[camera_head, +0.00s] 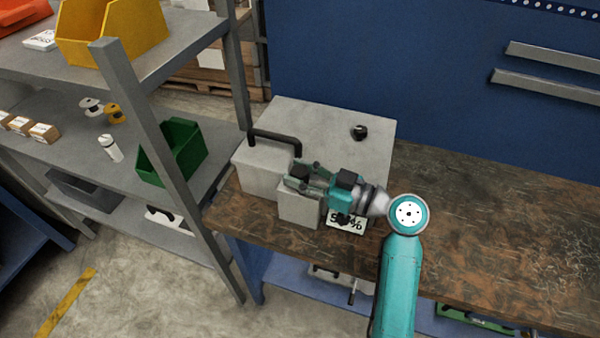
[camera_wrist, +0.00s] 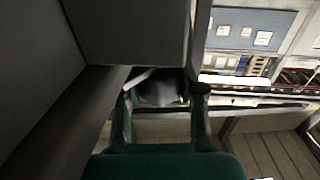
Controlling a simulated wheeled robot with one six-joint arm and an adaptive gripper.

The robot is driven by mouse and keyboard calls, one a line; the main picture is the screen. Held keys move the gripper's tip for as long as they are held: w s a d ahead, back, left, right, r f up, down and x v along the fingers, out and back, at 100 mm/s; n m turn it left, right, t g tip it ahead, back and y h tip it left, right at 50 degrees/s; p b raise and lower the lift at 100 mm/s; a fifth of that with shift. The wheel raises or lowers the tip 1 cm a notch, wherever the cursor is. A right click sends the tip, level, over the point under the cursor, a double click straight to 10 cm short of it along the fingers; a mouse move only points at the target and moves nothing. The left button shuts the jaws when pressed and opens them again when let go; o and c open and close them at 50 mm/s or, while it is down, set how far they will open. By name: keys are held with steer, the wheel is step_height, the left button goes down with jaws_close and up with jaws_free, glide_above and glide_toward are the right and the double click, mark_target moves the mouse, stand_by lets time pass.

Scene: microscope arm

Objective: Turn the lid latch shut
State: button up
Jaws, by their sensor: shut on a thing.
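The grey box (camera_head: 330,118) stands on the workbench, with a black bar handle (camera_head: 275,137) on its left part and a small dark knob (camera_head: 359,132) on top. My gripper (camera_head: 303,175) reaches in from the right, low at the front of the box, above a small grey block (camera_head: 299,208). In the wrist view, my gripper's two fingers (camera_wrist: 163,92) are closed around a dark piece (camera_wrist: 160,88), which I take to be the latch. Its shape and turn angle are mostly hidden by the fingers in the head view. A large grey face (camera_wrist: 125,30) is close above the fingers.
A white label with black print (camera_head: 346,226) sits below my wrist. The brown bench top (camera_head: 500,220) is clear to the right. A metal shelf (camera_head: 60,155) with a green bin (camera_head: 172,150) and yellow bin (camera_head: 110,30) stands at left. A blue wall (camera_head: 400,70) is behind.

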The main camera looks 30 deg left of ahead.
stand_by(0.3)
steer(key=o, duration=1.2)
steer(key=shift+c, duration=0.2)
steer(key=shift+d, duration=0.1)
steer(key=w+d, duration=0.1)
steer(key=d, duration=1)
steer(key=shift+w+d, duration=0.2)
steer(key=shift+d, duration=0.15)
